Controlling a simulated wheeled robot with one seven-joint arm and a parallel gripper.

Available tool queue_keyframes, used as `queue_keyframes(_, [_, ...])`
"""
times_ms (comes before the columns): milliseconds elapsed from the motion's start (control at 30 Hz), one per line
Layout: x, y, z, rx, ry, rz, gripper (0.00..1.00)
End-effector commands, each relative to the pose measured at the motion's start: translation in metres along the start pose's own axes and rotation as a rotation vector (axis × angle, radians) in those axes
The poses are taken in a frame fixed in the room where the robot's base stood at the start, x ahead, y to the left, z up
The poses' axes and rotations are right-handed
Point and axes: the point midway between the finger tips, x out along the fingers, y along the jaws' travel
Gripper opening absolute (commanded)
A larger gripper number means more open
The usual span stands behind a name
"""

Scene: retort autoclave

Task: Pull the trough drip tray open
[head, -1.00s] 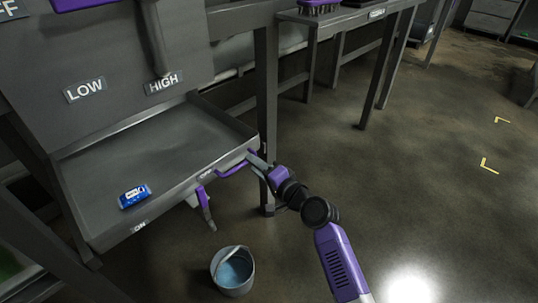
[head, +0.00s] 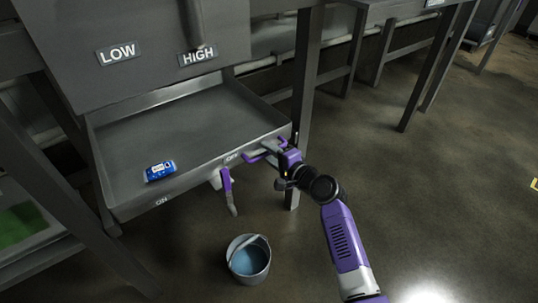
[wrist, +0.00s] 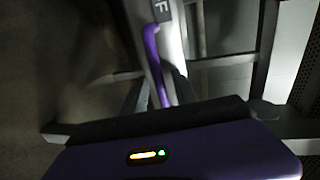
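The trough drip tray (head: 215,125) is a wide grey shallow tray sticking out from under the panel in the head view. Its front rim carries a purple bar handle (head: 256,158) near the right corner, beside an OFF label. In the wrist view the purple handle (wrist: 152,50) runs down along the rim, and its near end reaches the fingers. My gripper (head: 272,150) is at the right end of the handle, by the tray's corner. The overlap hides whether the fingers are closed around the bar.
A blue can (head: 160,171) lies in the tray. A purple-handled lever (head: 228,190) hangs below the front rim, by a bucket (head: 248,260) on the floor. A table leg (head: 306,100) stands close behind my gripper. Open floor (head: 440,200) lies to the right.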

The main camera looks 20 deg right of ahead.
Motion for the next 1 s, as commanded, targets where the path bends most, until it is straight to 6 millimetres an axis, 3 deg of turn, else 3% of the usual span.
queue_keyframes(233, [0.0008, -0.0006, 0.0, -0.001, 0.0, 0.0, 0.34])
queue_keyframes(400, [0.0006, -0.0006, -0.0001, -0.001, 0.0, 0.0, 0.0])
queue_keyframes(1000, [0.0004, -0.0002, -0.0003, -0.001, 0.001, 0.0, 0.0])
